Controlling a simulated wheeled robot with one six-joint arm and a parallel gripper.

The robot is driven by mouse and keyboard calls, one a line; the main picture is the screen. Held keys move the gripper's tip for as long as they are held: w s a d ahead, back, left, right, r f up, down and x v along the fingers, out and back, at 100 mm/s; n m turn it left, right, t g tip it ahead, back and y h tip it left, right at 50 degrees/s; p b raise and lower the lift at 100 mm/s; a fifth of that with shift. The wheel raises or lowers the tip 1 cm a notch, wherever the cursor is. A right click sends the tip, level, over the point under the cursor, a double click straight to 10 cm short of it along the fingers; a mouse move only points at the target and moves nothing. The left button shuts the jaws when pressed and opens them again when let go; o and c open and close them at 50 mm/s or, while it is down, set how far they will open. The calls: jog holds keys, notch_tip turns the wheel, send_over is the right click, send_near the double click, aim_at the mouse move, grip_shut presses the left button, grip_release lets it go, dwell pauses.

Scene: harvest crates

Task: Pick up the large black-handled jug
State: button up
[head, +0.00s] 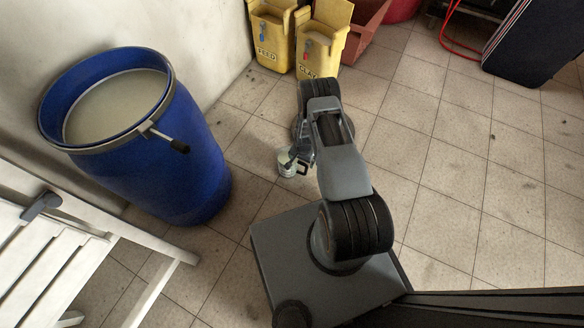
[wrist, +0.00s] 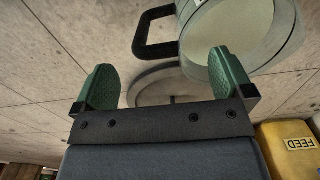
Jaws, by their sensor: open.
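The jug (head: 286,169) stands on the tiled floor in the head view, small, pale and round, with a black handle on its right side. In the wrist view the jug (wrist: 252,32) fills the upper right, with its pale round face showing. Its black handle (wrist: 143,38) reaches out to the left, beyond and between the green fingertips. My gripper (wrist: 166,76) is open with nothing held between its fingers. In the head view my gripper (head: 296,155) is close by the jug and partly hides it. I cannot tell whether a finger touches the jug.
A blue barrel (head: 190,150) stands left of the jug, with a white slatted bench (head: 150,245) nearer. Yellow bins (head: 272,38) and a reddish crate (head: 369,30) stand behind. A grey disc-like shape (wrist: 150,88) shows behind the fingers. The floor (head: 450,170) at right is clear.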

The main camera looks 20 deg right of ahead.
jog(key=b, duration=0.3)
send_over(302, 173)
jog(key=shift+w+f, duration=0.1)
jog(key=shift+f, duration=3)
jog(key=shift+r, duration=0.1)
jog(key=c, duration=1.7)
jog(key=shift+r, duration=0.1)
